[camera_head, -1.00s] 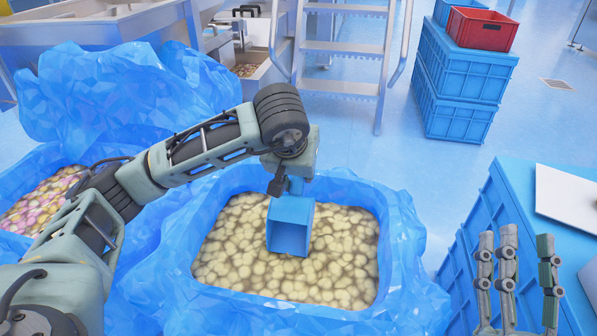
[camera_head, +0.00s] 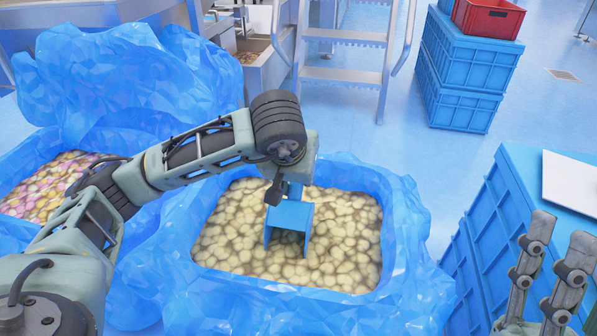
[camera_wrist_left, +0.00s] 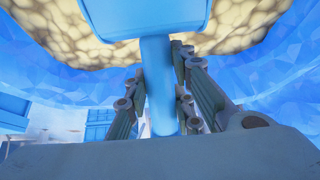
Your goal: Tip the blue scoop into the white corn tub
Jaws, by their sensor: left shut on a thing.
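The blue scoop (camera_head: 289,215) hangs over the white corn tub in the head view. It is tilted with its mouth down, and its outer back faces up. My left gripper (camera_head: 287,190) is shut on its handle. In the left wrist view the fingers (camera_wrist_left: 160,98) close around the blue handle (camera_wrist_left: 157,75), with the scoop's body (camera_wrist_left: 145,15) beyond them. The tub (camera_head: 290,288), lined with blue film, is full of pale corn pieces (camera_head: 335,235). I cannot see whether anything remains inside the scoop. My right gripper (camera_head: 560,250) is open and empty at the lower right.
A second film-lined tub with pink and pale pieces (camera_head: 45,190) stands at the left. Blue crates (camera_head: 490,225) carrying a white board (camera_head: 570,185) stand at the right. More blue crates with a red crate (camera_head: 487,18) and metal steps (camera_head: 342,75) are behind. Floor between is clear.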

